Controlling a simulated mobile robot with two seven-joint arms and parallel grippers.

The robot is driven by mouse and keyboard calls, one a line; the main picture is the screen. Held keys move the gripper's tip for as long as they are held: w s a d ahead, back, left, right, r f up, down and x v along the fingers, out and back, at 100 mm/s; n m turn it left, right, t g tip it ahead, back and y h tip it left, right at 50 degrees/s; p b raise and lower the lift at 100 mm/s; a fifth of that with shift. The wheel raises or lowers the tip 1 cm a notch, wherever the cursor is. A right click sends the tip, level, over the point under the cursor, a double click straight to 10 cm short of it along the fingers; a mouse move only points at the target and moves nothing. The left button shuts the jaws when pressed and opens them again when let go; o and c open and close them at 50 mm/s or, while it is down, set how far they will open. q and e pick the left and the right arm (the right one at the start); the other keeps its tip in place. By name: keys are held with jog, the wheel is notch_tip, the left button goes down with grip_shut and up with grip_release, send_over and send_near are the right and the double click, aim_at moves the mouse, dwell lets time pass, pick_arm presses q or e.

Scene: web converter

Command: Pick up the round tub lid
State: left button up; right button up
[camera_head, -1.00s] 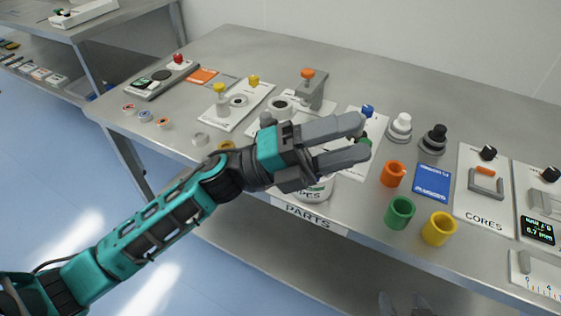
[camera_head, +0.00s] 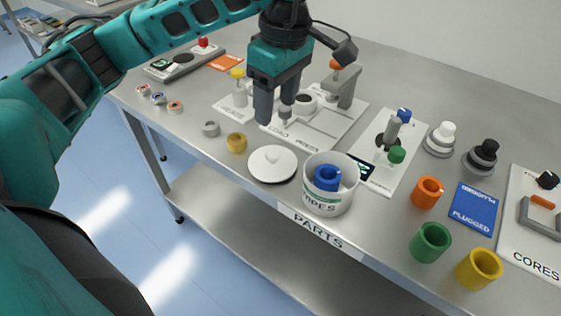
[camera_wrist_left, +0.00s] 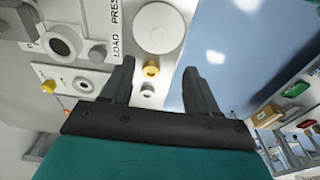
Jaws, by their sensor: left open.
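The round tub lid (camera_head: 272,163) is a white disc with a small knob. It lies flat on the grey bench near its front edge, left of the white tub (camera_head: 330,202), which holds a blue ring (camera_head: 327,178). The lid also shows whole in the left wrist view (camera_wrist_left: 159,29), beyond the fingertips. My left gripper (camera_head: 276,116) points down, open and empty, above the bench and behind the lid in the head view. Its two fingers also show apart in the left wrist view (camera_wrist_left: 158,68). My right gripper is out of view.
A yellow ring (camera_head: 237,142) and a grey ring (camera_head: 211,129) lie left of the lid. A press station (camera_head: 338,88) stands behind it. Orange (camera_head: 427,192), green (camera_head: 430,242) and yellow (camera_head: 478,269) cups stand to the right. The bench's front edge is close to the lid.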

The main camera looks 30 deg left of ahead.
pick_arm(q)
jog(key=b, duration=0.2)
send_over(273, 153)
jog(key=f, duration=0.7)
jog(key=shift+s+d+f, duration=0.1)
jog(key=shift+s+d, duration=0.25)
jog(key=f, duration=0.5)
jog(key=shift+w+a+f, duration=0.1)
jog(key=shift+w+a, duration=0.15)
jog(key=shift+w, duration=0.05)
jog(key=c, duration=1.1)
jog(key=shift+r, duration=0.25)
